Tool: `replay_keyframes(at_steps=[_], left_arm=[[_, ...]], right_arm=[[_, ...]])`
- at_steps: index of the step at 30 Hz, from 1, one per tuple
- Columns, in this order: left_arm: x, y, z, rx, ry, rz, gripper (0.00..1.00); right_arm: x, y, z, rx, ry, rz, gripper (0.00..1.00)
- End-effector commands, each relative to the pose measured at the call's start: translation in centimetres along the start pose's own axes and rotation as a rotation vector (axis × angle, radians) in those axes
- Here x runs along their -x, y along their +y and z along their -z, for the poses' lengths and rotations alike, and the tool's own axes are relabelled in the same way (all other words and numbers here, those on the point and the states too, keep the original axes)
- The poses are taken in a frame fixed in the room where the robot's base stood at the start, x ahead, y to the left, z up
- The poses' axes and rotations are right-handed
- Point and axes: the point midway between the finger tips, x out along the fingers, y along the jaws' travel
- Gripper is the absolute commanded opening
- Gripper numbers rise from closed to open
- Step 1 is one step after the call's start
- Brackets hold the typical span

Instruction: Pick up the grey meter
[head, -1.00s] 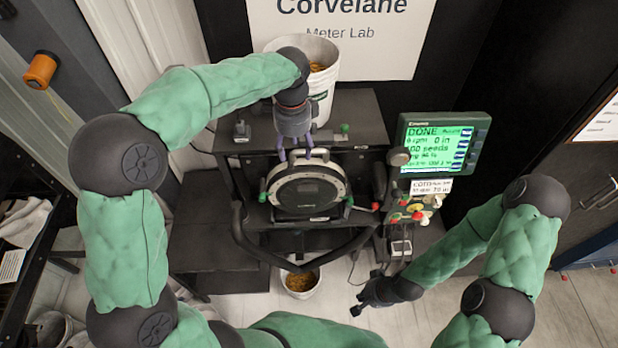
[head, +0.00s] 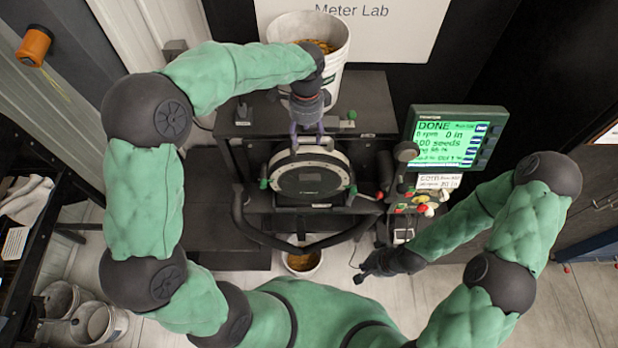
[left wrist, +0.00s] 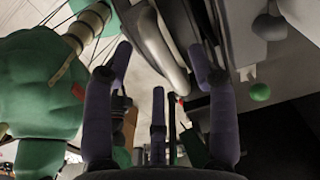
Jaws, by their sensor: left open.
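The grey meter (head: 310,180), a round, dark-faced disc with a light grey rim, sits upright in the black stand in the middle of the head view. My left gripper (head: 308,142) reaches down from above, with its open purple fingers at the top of the meter. In the left wrist view, a grey curved edge, likely the meter's rim (left wrist: 170,55), runs between my open left fingers (left wrist: 160,75). I cannot tell whether they touch it. My right gripper (head: 360,271) hangs empty, low and to the right of the stand, with its fingers apart.
A white bucket of seeds (head: 338,58) stands on the stand's top behind my left wrist. A smaller bucket (head: 301,264) is on the floor. A green-screened monitor (head: 447,143) and a control panel (head: 415,203) are at right.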

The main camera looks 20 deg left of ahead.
Motion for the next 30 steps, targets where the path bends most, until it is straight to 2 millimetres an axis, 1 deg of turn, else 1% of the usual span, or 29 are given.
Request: replay_keyframes(at_steps=[4, 8, 11, 17, 20, 21, 23, 24, 26, 27, 30], left_arm=[[-2.0, 0.2, 0.7, 0.0, -0.002, -0.003, 0.58], [-3.5, 0.2, 0.6, 0.001, -0.001, -0.003, 0.58], [-3.9, 0.1, 0.7, 0.001, 0.001, 0.0, 0.58], [-4.0, 0.1, 0.7, 0.001, 0.001, 0.0, 0.58], [-3.9, 0.1, 0.7, 0.001, 0.001, 0.0, 0.32], [-3.9, 0.1, 0.7, 0.001, 0.001, 0.0, 0.21], [-3.9, 0.1, 0.7, 0.001, 0.001, 0.0, 0.04], [-3.9, 0.1, 0.7, 0.001, 0.001, 0.0, 0.0], [-3.9, 0.1, 0.7, 0.001, 0.0, 0.0, 0.0], [-3.4, -0.2, 0.7, 0.004, 0.006, 0.012, 0.0], [-3.4, -0.2, 0.7, 0.004, 0.006, 0.012, 0.0]], right_arm=[[0.6, -0.2, 0.0, 0.0, 0.0, 0.0, 0.0], [0.7, -0.2, 0.0, 0.0, 0.0, 0.0, 0.0], [0.7, -0.3, 0.0, 0.0, 0.0, 0.0, 0.0], [0.7, -0.2, 0.0, 0.0, 0.0, 0.0, 0.0], [0.7, -0.2, 0.0, 0.0, 0.0, 0.0, 0.0], [0.7, -0.2, 0.0, 0.0, 0.0, 0.0, 0.0], [0.7, -0.2, 0.0, 0.0, 0.0, 0.0, 0.0], [0.7, -0.2, 0.0, 0.0, 0.0, 0.0, 0.0], [0.7, -0.2, 0.0, 0.0, 0.0, 0.0, 0.0], [0.7, -0.2, 0.0, 0.0, 0.0, 0.0, 0.0], [0.7, -0.2, 0.0, 0.0, 0.0, 0.0, 0.0]])
